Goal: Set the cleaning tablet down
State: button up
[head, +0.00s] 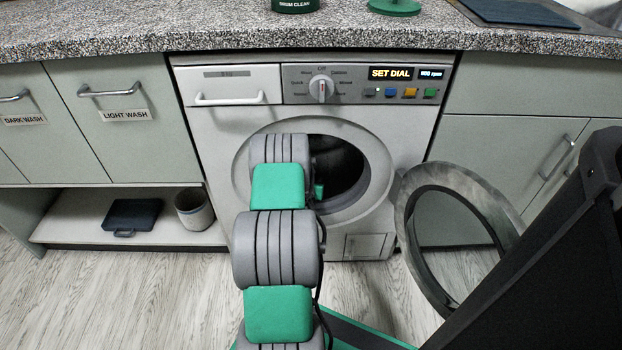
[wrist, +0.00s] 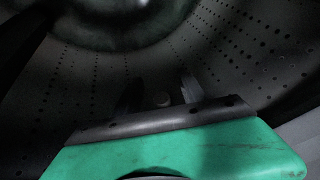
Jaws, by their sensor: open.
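In the wrist view my gripper (wrist: 160,88) is inside the dark perforated drum (wrist: 235,50), with its two dark fingers apart. A small grey round piece, which looks like the cleaning tablet (wrist: 163,99), shows between the fingers. It looks clear of both fingers, but the dark picture does not show exactly what it rests on. In the head view my arm reaches into the open round mouth of the washing machine (head: 230,125). My fingers and the tablet are hidden there behind the arm and the drum rim.
The round door (head: 410,215) stands swung open to the right. The machine's display (head: 390,73) reads "SET DIAL", beside a dial (head: 321,88). A dark flat case (head: 132,215) and a small bin (head: 194,208) sit on the low shelf at left. The drum wall surrounds my gripper closely.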

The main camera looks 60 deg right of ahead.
jog(key=shift+s+a+f, duration=0.1)
jog(key=shift+a+f, duration=0.15)
jog(key=shift+f, duration=0.1)
jog(key=shift+r+p, duration=0.35)
jog(key=shift+p, duration=0.1)
jog(key=p+v, duration=0.1)
jog(key=v, duration=0.3)
jog(key=p+v, duration=0.2)
jog(key=v, duration=0.2)
jog(key=p+v, duration=0.2)
jog(key=v, duration=0.2)
jog(key=shift+d+r, duration=0.15)
jog(key=shift+r, duration=0.25)
